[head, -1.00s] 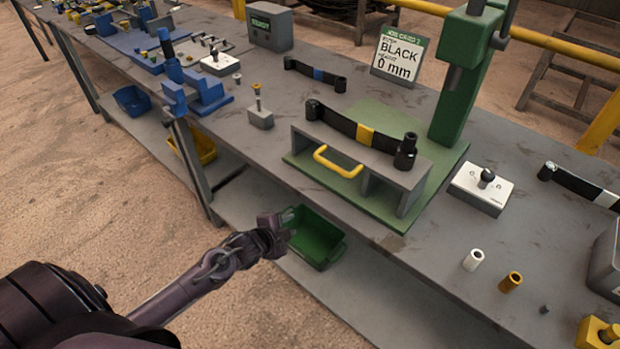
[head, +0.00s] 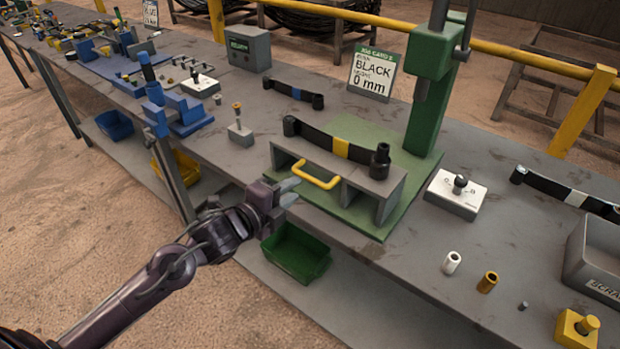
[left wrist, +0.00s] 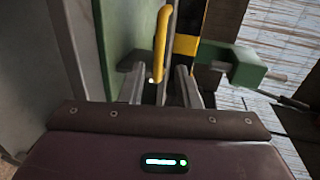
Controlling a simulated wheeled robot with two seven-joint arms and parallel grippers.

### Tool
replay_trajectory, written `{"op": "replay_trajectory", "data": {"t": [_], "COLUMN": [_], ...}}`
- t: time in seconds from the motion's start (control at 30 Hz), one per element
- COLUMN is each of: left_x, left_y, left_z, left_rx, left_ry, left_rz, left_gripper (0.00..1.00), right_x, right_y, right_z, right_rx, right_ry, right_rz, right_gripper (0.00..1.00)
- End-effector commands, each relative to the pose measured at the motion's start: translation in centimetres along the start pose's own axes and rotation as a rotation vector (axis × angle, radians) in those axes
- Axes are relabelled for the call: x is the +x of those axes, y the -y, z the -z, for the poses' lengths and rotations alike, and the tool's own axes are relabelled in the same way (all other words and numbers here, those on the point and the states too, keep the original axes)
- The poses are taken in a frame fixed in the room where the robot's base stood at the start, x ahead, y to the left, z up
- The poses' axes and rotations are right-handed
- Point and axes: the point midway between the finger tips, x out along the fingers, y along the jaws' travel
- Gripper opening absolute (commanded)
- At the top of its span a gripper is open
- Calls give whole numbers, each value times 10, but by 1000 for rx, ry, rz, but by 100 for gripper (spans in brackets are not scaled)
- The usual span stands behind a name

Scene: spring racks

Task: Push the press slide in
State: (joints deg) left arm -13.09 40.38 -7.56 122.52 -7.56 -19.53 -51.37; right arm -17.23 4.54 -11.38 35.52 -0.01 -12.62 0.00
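The press slide (head: 346,183) is a grey block with a yellow handle (head: 315,174) on its front. It sits on the green press base (head: 400,190), in front of the green press column (head: 428,110). A black leaf spring (head: 315,137) with a yellow band lies across its top. My left gripper (head: 290,192) is just left of and in front of the handle, empty, its fingers apart. In the left wrist view, the yellow handle (left wrist: 161,45) is ahead of the fingertips (left wrist: 173,78); contact cannot be told. My right gripper is not in view.
A job card (head: 372,73) reads BLACK, 0 mm. A green bin (head: 296,252) sits below the bench edge, under my left gripper. A white switch box (head: 455,194) stands right of the press. A grey peg block (head: 240,134) stands to its left.

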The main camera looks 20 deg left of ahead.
Motion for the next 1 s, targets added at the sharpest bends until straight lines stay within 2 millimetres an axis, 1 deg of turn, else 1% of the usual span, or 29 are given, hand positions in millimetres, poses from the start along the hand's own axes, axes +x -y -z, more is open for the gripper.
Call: {"op": "replay_trajectory", "data": {"t": [0.17, 0.4, 0.5, 0.63, 0.87, 0.9, 1.0], "left_x": [19, 56, 67, 74, 76, 76, 75], "left_y": [2, 2, 2, 0, 0, 0, 0], "left_z": [0, 0, 0, 0, 0, 0, 0], "left_rx": [-1, -1, -1, 1, 1, 1, 1], "left_ry": [1, 0, 0, 0, 0, 0, 0], "left_rz": [2, 1, 1, 0, -1, -1, -1], "left_gripper": [30, 30, 30, 30, 30, 28, 15], "right_x": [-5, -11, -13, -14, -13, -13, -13], "right_y": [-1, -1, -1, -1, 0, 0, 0], "right_z": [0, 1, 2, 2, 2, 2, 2], "right_rx": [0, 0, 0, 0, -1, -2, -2], "right_ry": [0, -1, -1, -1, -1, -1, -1], "right_rz": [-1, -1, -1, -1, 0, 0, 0], "right_gripper": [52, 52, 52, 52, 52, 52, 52]}}
